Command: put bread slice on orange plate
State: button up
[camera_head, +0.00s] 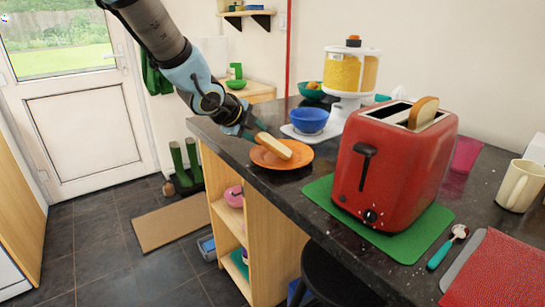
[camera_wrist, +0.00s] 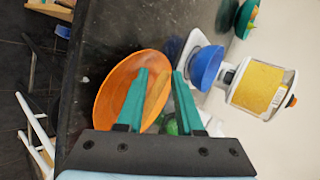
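The orange plate (camera_head: 300,160) lies on the dark counter near its left edge. A bread slice (camera_head: 273,146), pale with a brown crust, is over the plate and seems to rest on it at a slant. In the wrist view the bread slice (camera_wrist: 157,98) shows narrow side on between the two green fingers of my gripper (camera_wrist: 160,75), with the orange plate (camera_wrist: 103,100) behind. The fingers stand apart, with a gap at the right one; the left one overlaps the slice's edge. In the head view my gripper (camera_head: 256,127) is at the slice's upper-left end.
A red toaster (camera_head: 395,165) with another bread slice (camera_head: 423,112) stands on a green mat (camera_head: 425,235). A blue bowl (camera_head: 309,120) and a yellow-filled dispenser (camera_head: 350,73) stand behind the plate. A cream mug (camera_head: 520,186) is at the right. The counter's left edge is close to the plate.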

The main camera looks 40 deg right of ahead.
jog(key=p+v, duration=0.4)
jog(key=v, duration=0.4)
dwell(0.4)
jog(key=shift+r+p, duration=0.1)
jog(key=shift+p, duration=0.25)
notch_tip(320, 180, up, 8)
jog(key=a+p, duration=0.2)
jog(key=p, duration=0.6)
jog(key=w+a+f+n+t+y, duration=0.1)
jog(key=w+a+f+n+y, duration=0.15)
jog(key=a+n, duration=0.4)
jog(key=w+a+f+n+y, duration=0.1)
jog(key=w+a+n+y, duration=0.2)
jog(key=a, duration=0.7)
jog(key=w+a+f+n+t+y, duration=0.1)
jog(key=w+a+n, duration=0.2)
jog(key=a+n, duration=0.45)
jog(key=s+a+f+n+g+y, duration=0.1)
jog(key=s+a+n, duration=0.3)
jog(key=a+n, duration=0.3)
jog(key=s+a+f+n+g+y, duration=0.1)
jog(key=s+a+n+g, duration=0.1)
jog(key=s+a+n, duration=0.2)
jog(key=a+n, duration=0.3)
jog(key=a, duration=0.1)
jog(key=shift+a+f+g+y+b, duration=0.25)
jog(key=shift+f+g+y+b, duration=0.05)
jog(key=shift+f+y+b, duration=0.1)
